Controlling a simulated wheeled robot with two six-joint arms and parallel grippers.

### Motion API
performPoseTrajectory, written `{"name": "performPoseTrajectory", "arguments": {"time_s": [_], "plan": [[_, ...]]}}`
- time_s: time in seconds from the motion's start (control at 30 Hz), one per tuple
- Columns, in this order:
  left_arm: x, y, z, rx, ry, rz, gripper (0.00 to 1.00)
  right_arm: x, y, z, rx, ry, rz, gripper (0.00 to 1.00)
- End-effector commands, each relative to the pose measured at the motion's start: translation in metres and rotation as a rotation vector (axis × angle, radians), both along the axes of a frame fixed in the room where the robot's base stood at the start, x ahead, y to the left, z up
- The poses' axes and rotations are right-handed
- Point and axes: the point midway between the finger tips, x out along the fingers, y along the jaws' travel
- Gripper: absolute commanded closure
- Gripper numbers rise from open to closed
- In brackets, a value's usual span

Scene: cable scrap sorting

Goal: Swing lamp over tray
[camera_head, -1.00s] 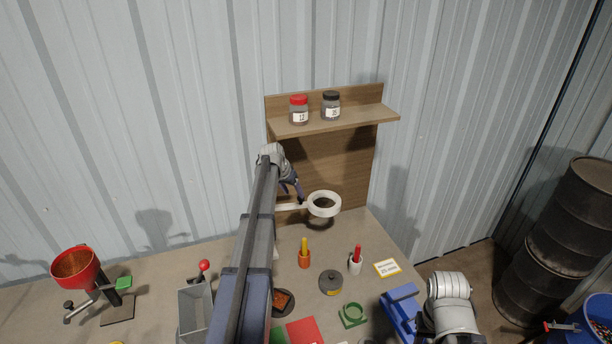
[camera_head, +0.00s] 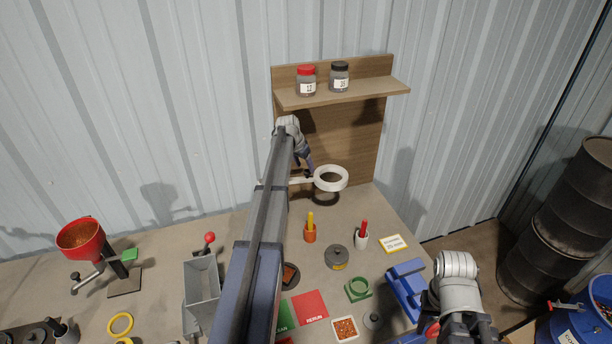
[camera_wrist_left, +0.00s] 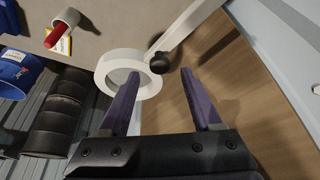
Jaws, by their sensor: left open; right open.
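The lamp has a white ring head (camera_head: 331,178) on a pale arm, in front of the wooden back panel. In the left wrist view its ring (camera_wrist_left: 128,72) is at upper left, with the arm running to the upper right and a black knob (camera_wrist_left: 160,62) at their joint. My left gripper (camera_head: 308,170) is beside the lamp arm. Its two purple fingers (camera_wrist_left: 160,82) are apart, near the knob; contact cannot be told. A small white tray (camera_head: 335,326) with copper-coloured bits lies at the bench front. My right arm shows at lower right; its fingertips are out of frame.
A wooden shelf (camera_head: 350,95) with two jars is above the lamp. Orange (camera_head: 310,235) and white (camera_head: 361,242) cups, a grey round tin (camera_head: 337,257), a green fixture (camera_head: 358,290) and a blue fixture (camera_head: 408,285) stand on the bench. My left arm hides part of it.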

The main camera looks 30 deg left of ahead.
Motion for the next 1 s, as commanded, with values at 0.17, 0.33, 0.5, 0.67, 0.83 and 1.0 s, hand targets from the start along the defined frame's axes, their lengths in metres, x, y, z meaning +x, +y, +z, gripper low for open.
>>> {"name": "performPoseTrajectory", "arguments": {"time_s": [0.17, 0.33, 0.5, 0.67, 0.83, 1.0], "plan": [[0.009, -0.001, -0.025, 0.0, 0.0, -0.001, 0.34, 0.0, 0.0, -0.025, 0.0, -0.001, -0.002, 0.5], [0.012, -0.001, -0.029, 0.0, 0.0, 0.0, 0.34, 0.0, 0.0, -0.029, 0.0, -0.001, -0.003, 0.5], [0.012, -0.002, -0.028, 0.0, 0.0, 0.0, 0.34, 0.0, 0.0, -0.028, 0.0, -0.001, -0.003, 0.5], [0.012, -0.001, -0.028, 0.0, 0.0, 0.0, 0.48, 0.0, 0.0, -0.028, 0.0, -0.001, -0.003, 0.5], [0.011, -0.001, -0.028, 0.0, 0.0, 0.001, 0.67, 0.0, 0.0, -0.028, 0.0, -0.001, -0.003, 0.5], [0.011, -0.001, -0.028, 0.0, 0.0, 0.001, 0.86, 0.0, 0.0, -0.028, 0.0, -0.001, -0.003, 0.5]]}}
